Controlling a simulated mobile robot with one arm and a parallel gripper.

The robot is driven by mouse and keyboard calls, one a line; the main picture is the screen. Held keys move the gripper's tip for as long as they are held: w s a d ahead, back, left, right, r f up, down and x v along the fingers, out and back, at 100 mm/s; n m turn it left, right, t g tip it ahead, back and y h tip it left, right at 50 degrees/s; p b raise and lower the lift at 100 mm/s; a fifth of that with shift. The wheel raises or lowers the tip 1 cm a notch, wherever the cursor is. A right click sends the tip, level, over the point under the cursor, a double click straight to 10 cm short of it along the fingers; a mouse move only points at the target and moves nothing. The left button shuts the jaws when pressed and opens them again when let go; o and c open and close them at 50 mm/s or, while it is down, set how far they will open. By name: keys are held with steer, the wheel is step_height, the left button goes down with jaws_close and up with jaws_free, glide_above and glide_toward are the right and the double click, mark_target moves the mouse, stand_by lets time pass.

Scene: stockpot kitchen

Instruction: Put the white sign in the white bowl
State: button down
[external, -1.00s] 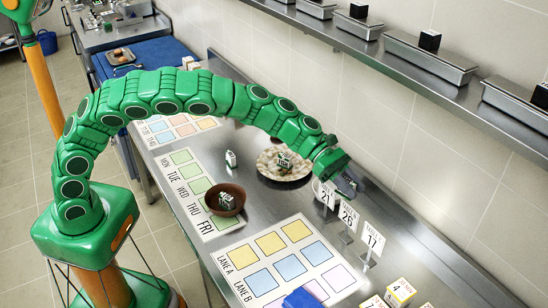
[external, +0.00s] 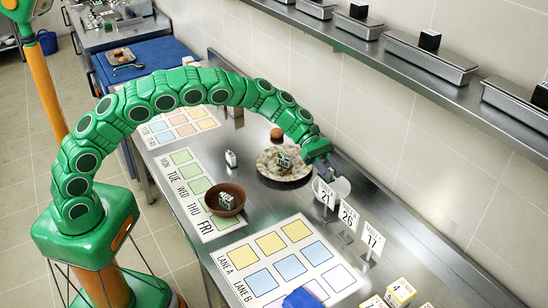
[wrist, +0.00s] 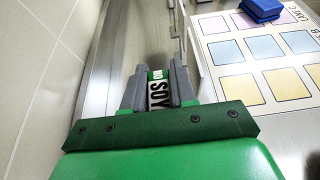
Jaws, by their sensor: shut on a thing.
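My gripper (external: 324,168) is over the left rim area of a white bowl (external: 341,187), which stands behind the table number signs. In the wrist view, my gripper (wrist: 157,76) is shut on a small sign (wrist: 160,96) lettered "NO SOY", with white, black and green faces. The held sign is hidden in the external view. The bowl's inside is mostly hidden, and I cannot tell the height of the gripper above it. Similar small white signs stand on the counter (external: 231,158), in a brown bowl and on a patterned plate.
Upright number signs 21 (external: 326,194), 26 (external: 348,216) and 17 (external: 373,240) stand close in front of the white bowl. The patterned plate (external: 264,168) is left of it. The brown bowl (external: 238,190) sits on the weekday mat. A shelf (external: 395,65) runs along the wall.

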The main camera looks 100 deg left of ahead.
steer(key=shift+f, duration=3.05)
steer(key=shift+f, duration=0.7)
steer(key=c, duration=1)
jaws_free()
steer(key=shift+s+f, duration=0.1)
steer(key=shift+o, duration=0.5)
steer(key=shift+d+f, duration=0.1)
steer(key=shift+d+r, duration=0.1)
steer(key=shift+r, duration=0.15)
steer(key=r+v, duration=0.1)
steer(key=v, duration=1.1)
steer(key=shift+a+r, duration=0.2)
